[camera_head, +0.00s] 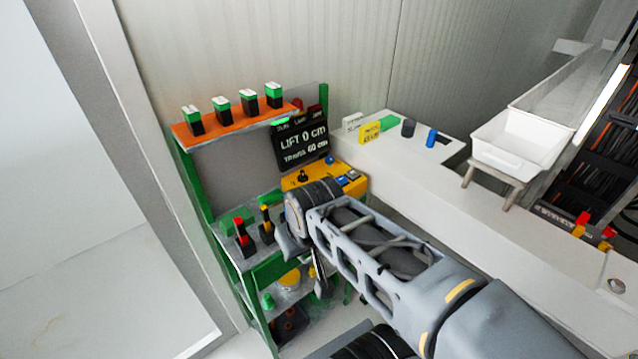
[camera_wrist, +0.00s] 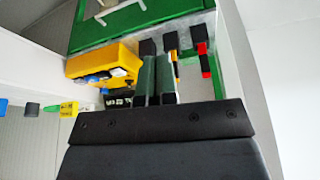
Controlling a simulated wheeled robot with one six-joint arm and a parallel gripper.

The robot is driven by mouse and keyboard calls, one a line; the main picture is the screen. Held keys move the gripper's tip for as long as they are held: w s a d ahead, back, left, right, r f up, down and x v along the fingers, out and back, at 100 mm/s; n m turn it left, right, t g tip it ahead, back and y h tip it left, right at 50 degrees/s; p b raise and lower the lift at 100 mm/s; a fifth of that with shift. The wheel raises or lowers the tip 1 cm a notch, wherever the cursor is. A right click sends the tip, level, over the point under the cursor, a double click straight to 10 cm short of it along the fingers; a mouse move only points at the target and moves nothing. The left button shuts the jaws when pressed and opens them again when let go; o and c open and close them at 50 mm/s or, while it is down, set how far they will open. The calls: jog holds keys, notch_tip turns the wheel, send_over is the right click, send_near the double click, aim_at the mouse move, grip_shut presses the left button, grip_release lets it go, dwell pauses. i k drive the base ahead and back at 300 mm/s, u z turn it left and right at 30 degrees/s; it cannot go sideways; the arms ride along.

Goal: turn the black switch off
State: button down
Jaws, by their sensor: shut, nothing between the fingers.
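Several lever switches with black bases stand in a row on the green-framed shelf. A small black knob (camera_head: 303,177) also stands on the yellow box. My gripper (camera_wrist: 154,62) is shut and empty; I cannot tell whether it touches anything.
The yellow box (camera_wrist: 105,64) with buttons is close beside the fingers. A black display (camera_head: 301,144) reads LIFT 0 cm. A white counter (camera_head: 400,165) is at the right; the wall stands behind.

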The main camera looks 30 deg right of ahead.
aim_at(302, 178)
jog(key=u, duration=0.5)
jog(key=k, duration=1.2)
jog(key=z, duration=0.05)
jog(key=i, duration=0.4)
jog(key=z, duration=0.65)
jog(key=i, duration=1.1)
jog(key=u, duration=0.3)
